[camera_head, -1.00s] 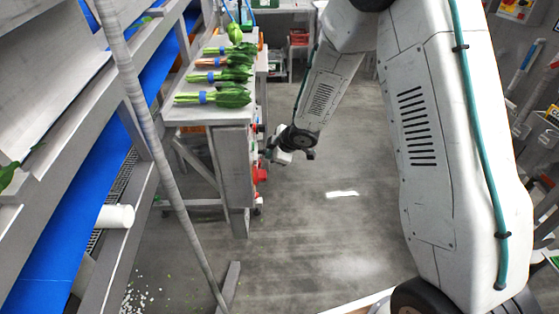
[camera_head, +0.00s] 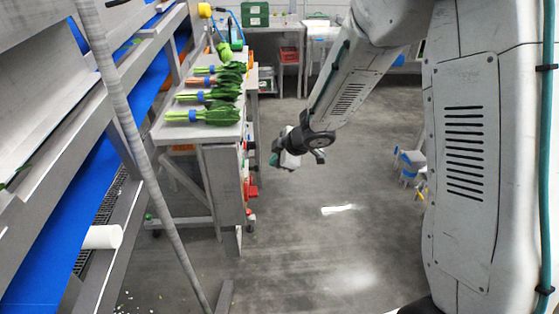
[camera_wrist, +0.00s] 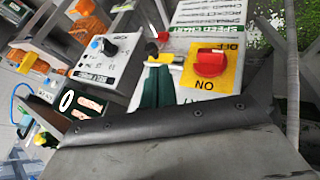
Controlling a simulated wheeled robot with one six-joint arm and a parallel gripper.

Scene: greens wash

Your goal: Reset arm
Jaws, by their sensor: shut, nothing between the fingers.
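My gripper (camera_head: 276,157) hangs in the air at the end of my arm in the head view, just right of the grey bench. Its green fingers also show in the wrist view (camera_wrist: 157,86), close together with nothing between them. Behind them in the wrist view is a red rotary switch (camera_wrist: 210,63) on a yellow ON/OFF plate. My fingers appear apart from the switch. A control box with a black dial (camera_wrist: 111,47) is to its left.
The grey bench (camera_head: 190,133) carries several bundles of greens (camera_head: 222,94) with blue bands. A slanted grey pole and a blue-lined rack (camera_head: 75,180) stand at left. Bare floor (camera_head: 330,240) lies below my gripper. A blue-and-white object (camera_head: 410,162) stands at right.

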